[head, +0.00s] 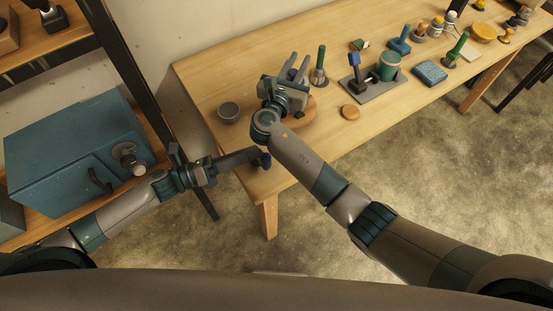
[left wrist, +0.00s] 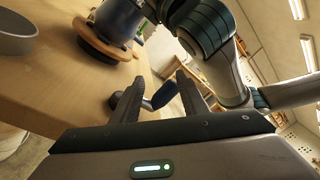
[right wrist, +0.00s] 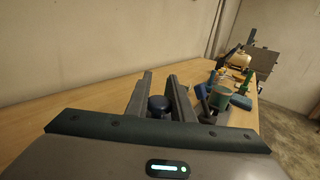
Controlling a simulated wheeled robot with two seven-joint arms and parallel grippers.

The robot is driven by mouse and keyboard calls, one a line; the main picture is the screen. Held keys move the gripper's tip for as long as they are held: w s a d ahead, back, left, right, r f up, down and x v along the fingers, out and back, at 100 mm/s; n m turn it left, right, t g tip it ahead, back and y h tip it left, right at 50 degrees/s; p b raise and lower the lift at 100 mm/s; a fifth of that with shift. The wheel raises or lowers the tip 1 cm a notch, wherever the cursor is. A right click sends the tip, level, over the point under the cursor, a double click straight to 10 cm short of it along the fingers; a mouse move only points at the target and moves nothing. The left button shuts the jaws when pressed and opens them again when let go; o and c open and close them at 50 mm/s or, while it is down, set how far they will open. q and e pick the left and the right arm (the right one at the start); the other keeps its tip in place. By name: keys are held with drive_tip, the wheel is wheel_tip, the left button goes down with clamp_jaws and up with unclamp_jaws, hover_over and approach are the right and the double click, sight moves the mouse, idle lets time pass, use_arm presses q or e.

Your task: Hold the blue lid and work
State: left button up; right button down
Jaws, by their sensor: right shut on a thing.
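My right gripper (head: 297,68) is over the back left of the table. In the right wrist view its fingers (right wrist: 160,90) are closed on a round dark blue piece (right wrist: 157,103), which looks like the blue lid; in the head view the gripper hides it. A round wooden board (head: 304,117) lies under that gripper. My left gripper (head: 245,158) is low at the table's front left edge. Its fingers (left wrist: 160,95) stand apart. A small blue-ended piece (head: 262,159) is at their tips and also shows in the left wrist view (left wrist: 164,95); I cannot tell whether they touch it.
A grey bowl (head: 228,112) stands left of the board. A green-handled tool (head: 319,68), a grey plate (head: 372,94) with a blue-handled piece and green cup, and a wooden disc (head: 350,112) stand to the right.

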use_arm(q)
drive_tip(key=a+n, duration=0.1)
drive_tip(key=n, duration=0.1)
drive_tip(key=w+a+n, duration=0.1)
drive_tip(key=n, duration=0.2)
drive_tip(key=w+a+n, duration=0.1)
drive_tip(key=a+n, duration=0.1)
drive_tip(key=shift+a+f+n+g, duration=0.1)
drive_tip(key=shift+f+n+g, duration=0.2)
drive_tip(key=shift+f, duration=0.1)
drive_tip(key=shift+a+n, duration=0.15)
drive_tip(key=shift+n, duration=0.55)
drive_tip(key=n+g, duration=0.1)
drive_tip(key=s+d+n+g, duration=0.1)
drive_tip(key=n, duration=0.1)
drive_tip(key=shift+r+h, duration=0.1)
drive_tip(key=shift+h, duration=0.3)
drive_tip(key=n+g, duration=0.2)
drive_tip(key=n, duration=0.1)
drive_tip(key=shift+s+r, duration=0.1)
drive_tip(key=shift+s, duration=0.3)
drive_tip(key=n, duration=0.1)
drive_tip(key=s+n+g, duration=0.1)
drive_tip(key=n, duration=0.1)
drive_tip(key=shift+a+h, duration=0.15)
drive_tip(key=shift+h, duration=0.25)
drive_tip(key=n+g, duration=0.2)
drive_tip(key=n, duration=0.1)
drive_tip(key=shift+s+a, duration=0.35)
drive_tip(key=shift+s, duration=0.05)
